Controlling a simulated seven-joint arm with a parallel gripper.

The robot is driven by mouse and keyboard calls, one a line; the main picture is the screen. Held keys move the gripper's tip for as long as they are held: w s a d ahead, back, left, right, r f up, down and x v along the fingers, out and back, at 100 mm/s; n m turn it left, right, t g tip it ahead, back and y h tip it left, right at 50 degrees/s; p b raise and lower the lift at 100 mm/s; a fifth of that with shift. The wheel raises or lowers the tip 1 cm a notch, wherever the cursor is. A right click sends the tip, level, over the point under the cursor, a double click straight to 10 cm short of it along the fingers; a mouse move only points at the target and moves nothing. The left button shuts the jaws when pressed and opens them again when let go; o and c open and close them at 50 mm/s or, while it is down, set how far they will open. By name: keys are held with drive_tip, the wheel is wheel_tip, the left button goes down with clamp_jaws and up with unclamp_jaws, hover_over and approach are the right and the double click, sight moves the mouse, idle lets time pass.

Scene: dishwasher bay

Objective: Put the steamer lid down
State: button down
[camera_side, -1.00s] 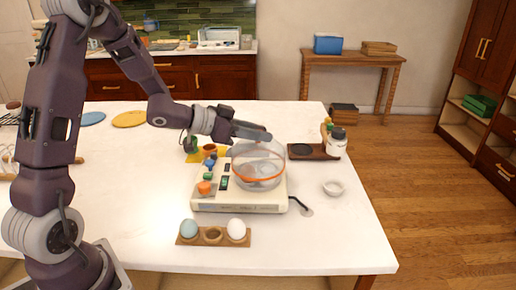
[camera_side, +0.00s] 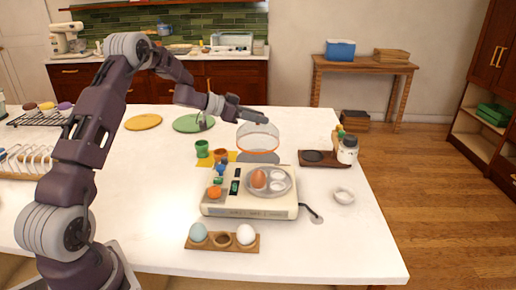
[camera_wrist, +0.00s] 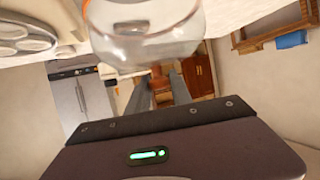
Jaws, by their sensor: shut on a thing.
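The steamer lid (camera_side: 258,143) is a clear dome with an orange rim. It is upright behind the steamer, and a grey patch shows below its rim; I cannot tell whether it touches the table. My gripper (camera_side: 264,120) is shut on the lid's top. In the wrist view the lid (camera_wrist: 150,45) hangs in front of my gripper's fingers (camera_wrist: 160,90). The cream steamer (camera_side: 245,208) is uncovered, with a brown egg (camera_side: 259,179) in one of its cups and other cups empty. Part of its cup plate shows in the wrist view (camera_wrist: 25,35).
A wooden holder (camera_side: 222,241) with a bluish egg and a white egg stands in front. Egg cups (camera_side: 203,149) on a yellow mat are left of the lid. A dark tray (camera_side: 318,159) with a white jar is to the right. A white ring (camera_side: 344,196) lies at right.

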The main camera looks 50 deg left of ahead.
wheel_tip(320, 180, down, 6)
drive_tip(key=shift+f, duration=0.1)
drive_tip(key=shift+f, duration=0.1)
drive_tip(key=c, duration=1.1)
unclamp_jaws()
drive_tip(key=shift+c, duration=0.2)
